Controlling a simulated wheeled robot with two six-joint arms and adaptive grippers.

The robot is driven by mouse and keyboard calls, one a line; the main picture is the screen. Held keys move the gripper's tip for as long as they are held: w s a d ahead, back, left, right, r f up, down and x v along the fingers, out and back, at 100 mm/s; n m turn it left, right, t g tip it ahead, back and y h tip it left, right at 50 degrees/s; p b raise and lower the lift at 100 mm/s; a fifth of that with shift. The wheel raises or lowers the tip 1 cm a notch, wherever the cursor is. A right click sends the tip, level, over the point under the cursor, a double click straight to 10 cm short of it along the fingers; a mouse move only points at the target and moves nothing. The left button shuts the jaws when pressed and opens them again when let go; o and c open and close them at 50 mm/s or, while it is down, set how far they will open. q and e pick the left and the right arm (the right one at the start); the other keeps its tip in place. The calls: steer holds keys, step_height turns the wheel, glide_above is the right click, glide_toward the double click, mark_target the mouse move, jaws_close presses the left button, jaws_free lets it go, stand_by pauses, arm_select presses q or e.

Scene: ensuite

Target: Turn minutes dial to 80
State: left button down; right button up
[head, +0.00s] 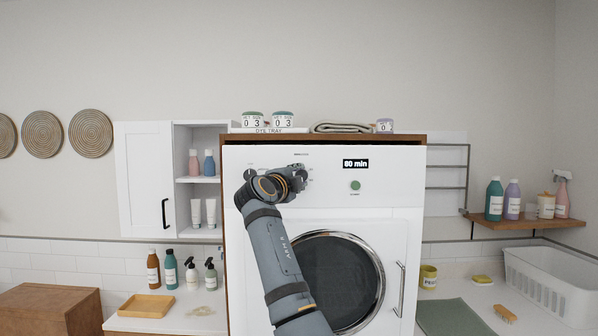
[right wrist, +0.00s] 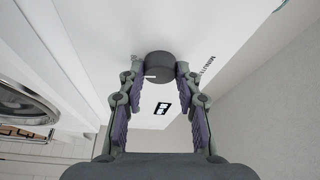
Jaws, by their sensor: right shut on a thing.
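The minutes dial (right wrist: 160,66) is a dark round knob on the white front panel, beside the lettering "MINUTE" in the right wrist view. My right gripper (right wrist: 157,78) has its two purple-padded fingers on either side of the dial and is shut on it. In the head view my right gripper (head: 299,175) is at the panel's upper left part and hides the dial. The display (head: 356,164) on the machine (head: 395,180) reads "80 min". My left gripper is not in view.
A round button (head: 355,186) sits below the display. The round glass door (head: 340,275) with a vertical handle (head: 400,290) is below the panel. Jars, a tray and a folded towel (head: 342,128) stand on top. Shelves and counters with bottles flank the machine.

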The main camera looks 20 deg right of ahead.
steer(key=shift+m+p, duration=0.55)
steer(key=shift+m, duration=0.25)
steer(key=shift+g, duration=0.3)
steer(key=o, duration=1.2)
steer(key=shift+w, duration=0.1)
steer(key=shift+c, duration=0.2)
